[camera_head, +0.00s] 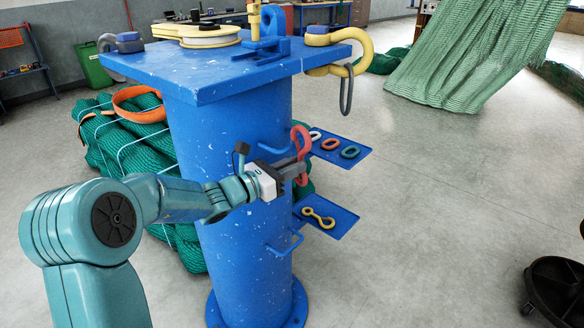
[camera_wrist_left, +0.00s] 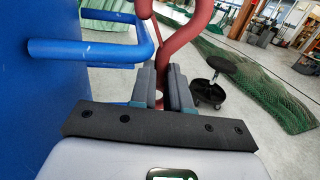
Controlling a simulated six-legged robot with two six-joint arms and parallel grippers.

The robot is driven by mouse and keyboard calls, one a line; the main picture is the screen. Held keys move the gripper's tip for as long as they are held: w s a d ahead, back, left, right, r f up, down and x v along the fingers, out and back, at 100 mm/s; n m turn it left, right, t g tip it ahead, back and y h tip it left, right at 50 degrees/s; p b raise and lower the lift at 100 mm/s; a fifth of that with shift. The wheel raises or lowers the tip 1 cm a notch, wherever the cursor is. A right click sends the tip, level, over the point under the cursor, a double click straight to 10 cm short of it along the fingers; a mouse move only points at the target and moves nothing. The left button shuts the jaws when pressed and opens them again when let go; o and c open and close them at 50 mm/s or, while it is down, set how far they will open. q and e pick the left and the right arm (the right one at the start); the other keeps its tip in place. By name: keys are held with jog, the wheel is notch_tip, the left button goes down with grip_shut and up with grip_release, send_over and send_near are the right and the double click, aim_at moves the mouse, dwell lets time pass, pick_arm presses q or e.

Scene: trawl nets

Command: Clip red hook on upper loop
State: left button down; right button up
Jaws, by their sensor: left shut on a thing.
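My left gripper (camera_head: 292,171) is shut on the red hook (camera_head: 301,140) and holds it upright at the right side of the blue column (camera_head: 236,225). The hook also shows in the left wrist view (camera_wrist_left: 183,38), rising from between the fingers. A blue loop (camera_head: 275,149) sticks out of the column just behind the gripper, partly hidden. A lower blue loop (camera_head: 285,243) sits further down. In the left wrist view a blue loop (camera_wrist_left: 90,50) lies left of the hook, which appears apart from it. My right gripper is not in view.
A yellow hook (camera_head: 352,50) with a dark link (camera_head: 346,97) hangs off the tabletop (camera_head: 185,75). Blue side trays hold coloured links (camera_head: 350,152) and a yellow double-eye piece (camera_head: 318,217). Green netting (camera_head: 105,140) lies behind the column.

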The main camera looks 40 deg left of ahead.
pick_arm(q)
jog(key=shift+w+a+f, duration=0.15)
jog(key=shift+w+a, duration=0.05)
jog(key=shift+a, duration=0.45)
jog(key=shift+f, duration=0.2)
dwell(0.6)
jog(key=shift+a+f+b, duration=0.3)
jog(key=shift+f+b, duration=0.4)
jog(key=shift+b, duration=0.05)
jog(key=shift+w+a+f+b, duration=0.1)
jog(key=shift+a+f+b, duration=0.05)
jog(key=shift+f+b, duration=0.25)
dwell(0.3)
jog(key=shift+f, duration=0.25)
jog(key=shift+a, duration=0.1)
dwell(0.5)
jog(key=c, duration=1)
grip_release()
jog(key=shift+f, duration=0.1)
